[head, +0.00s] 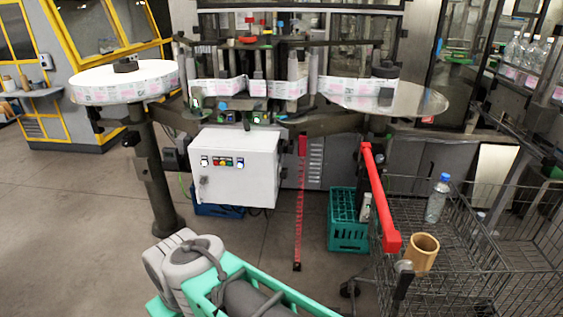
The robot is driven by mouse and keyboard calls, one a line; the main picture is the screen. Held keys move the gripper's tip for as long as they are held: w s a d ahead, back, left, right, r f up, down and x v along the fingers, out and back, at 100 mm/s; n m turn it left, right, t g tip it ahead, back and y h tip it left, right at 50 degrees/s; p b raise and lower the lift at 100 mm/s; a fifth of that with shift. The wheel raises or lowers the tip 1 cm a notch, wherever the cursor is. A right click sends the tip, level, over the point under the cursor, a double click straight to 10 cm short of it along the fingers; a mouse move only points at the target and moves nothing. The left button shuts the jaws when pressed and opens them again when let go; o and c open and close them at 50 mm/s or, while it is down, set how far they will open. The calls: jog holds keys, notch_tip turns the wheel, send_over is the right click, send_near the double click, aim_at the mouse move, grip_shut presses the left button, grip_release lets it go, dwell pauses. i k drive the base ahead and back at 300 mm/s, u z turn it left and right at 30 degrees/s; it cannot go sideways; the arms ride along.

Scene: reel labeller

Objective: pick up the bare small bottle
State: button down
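A clear small bottle (436,203) with a blue cap and no label that I can see stands upright in the wire cart (470,245) at the right. My arm shows only as grey and mint-green parts at the bottom, left of the cart. My gripper is not in view, so its place relative to the bottle and its state cannot be seen.
A tan cup-like holder (422,252) is at the cart's near left, beside the red handle bar (378,200). A green crate (348,232) stands on the floor left of the cart. The labeller's white control box (236,168) is behind. Labelled bottles (523,50) stand at upper right. Floor at left (70,210) is clear.

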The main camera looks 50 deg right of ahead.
aim_at(436, 202)
jog(key=u, duration=0.35)
jog(key=k, duration=0.9)
jog(key=z, duration=1.85)
jog(key=i, duration=0.1)
jog(key=u, duration=0.3)
